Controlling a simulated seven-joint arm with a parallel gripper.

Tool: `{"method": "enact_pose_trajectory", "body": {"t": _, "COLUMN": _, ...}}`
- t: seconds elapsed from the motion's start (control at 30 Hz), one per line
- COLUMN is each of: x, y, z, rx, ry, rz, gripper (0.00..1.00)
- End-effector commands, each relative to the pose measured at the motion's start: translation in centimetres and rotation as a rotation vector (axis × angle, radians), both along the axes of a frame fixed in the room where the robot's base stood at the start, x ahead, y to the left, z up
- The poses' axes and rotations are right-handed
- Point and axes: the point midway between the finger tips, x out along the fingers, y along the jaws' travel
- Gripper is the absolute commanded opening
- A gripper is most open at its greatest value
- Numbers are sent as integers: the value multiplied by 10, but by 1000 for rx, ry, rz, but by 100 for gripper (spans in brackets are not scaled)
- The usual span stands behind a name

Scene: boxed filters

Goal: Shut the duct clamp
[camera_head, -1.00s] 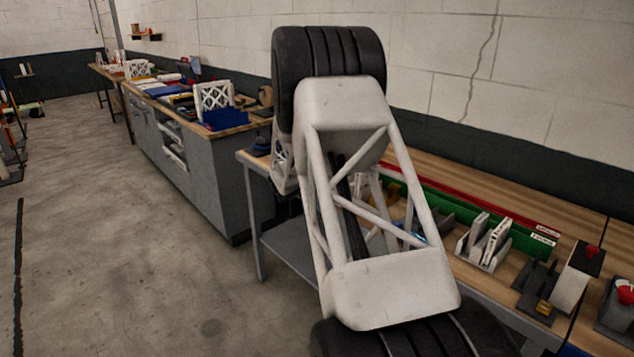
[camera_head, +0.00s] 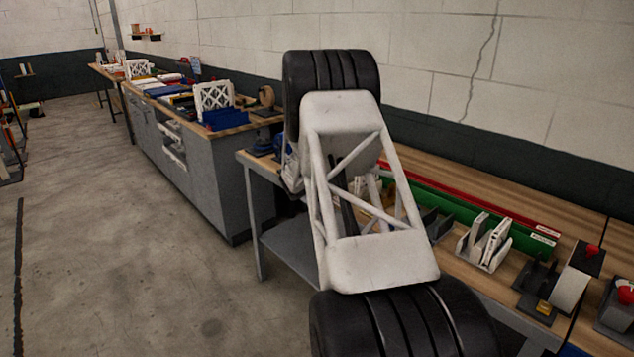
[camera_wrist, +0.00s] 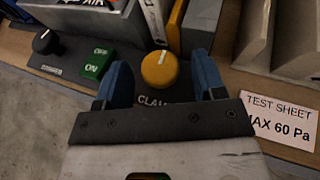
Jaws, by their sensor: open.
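In the wrist view, a round yellow knob (camera_wrist: 159,69) with a pale mark on its top sits on a dark panel. Lettering beginning "CLAM" (camera_wrist: 156,100) shows just below it, partly covered by my gripper. My gripper (camera_wrist: 165,80) is open, with one blue finger on each side of the knob in the picture. Whether the fingers touch the knob or are above it, I cannot tell. In the head view my own arm covers this spot, and neither the knob nor the fingers can be made out there.
Left of the knob are a green switch (camera_wrist: 94,64) marked OFF and ON and a black knob (camera_wrist: 45,41). Grey holders with white panels (camera_head: 486,243) stand along the bench.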

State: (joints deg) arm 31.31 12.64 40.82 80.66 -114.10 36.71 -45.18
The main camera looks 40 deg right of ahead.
Motion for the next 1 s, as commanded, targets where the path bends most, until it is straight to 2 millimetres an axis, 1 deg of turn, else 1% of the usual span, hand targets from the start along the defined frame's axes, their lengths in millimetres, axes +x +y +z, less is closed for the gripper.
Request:
{"method": "enact_pose_trajectory", "body": {"t": 0.13, "x": 0, "y": 0, "z": 0, "rx": 0, "ry": 0, "rz": 0, "gripper": 63}}
{"method": "enact_pose_trajectory", "body": {"t": 0.17, "x": 0, "y": 0, "z": 0, "rx": 0, "ry": 0, "rz": 0, "gripper": 62}}
{"method": "enact_pose_trajectory", "body": {"t": 0.4, "x": 0, "y": 0, "z": 0, "rx": 0, "ry": 0, "rz": 0, "gripper": 25}}
{"method": "enact_pose_trajectory", "body": {"t": 0.47, "x": 0, "y": 0, "z": 0, "rx": 0, "ry": 0, "rz": 0, "gripper": 16}}
{"method": "enact_pose_trajectory", "body": {"t": 0.77, "x": 1, "y": 0, "z": 1, "rx": 0, "ry": 0, "rz": -18, "gripper": 16}}
{"method": "enact_pose_trajectory", "body": {"t": 1.0, "x": 2, "y": 1, "z": 0, "rx": 0, "ry": 0, "rz": -92, "gripper": 16}}
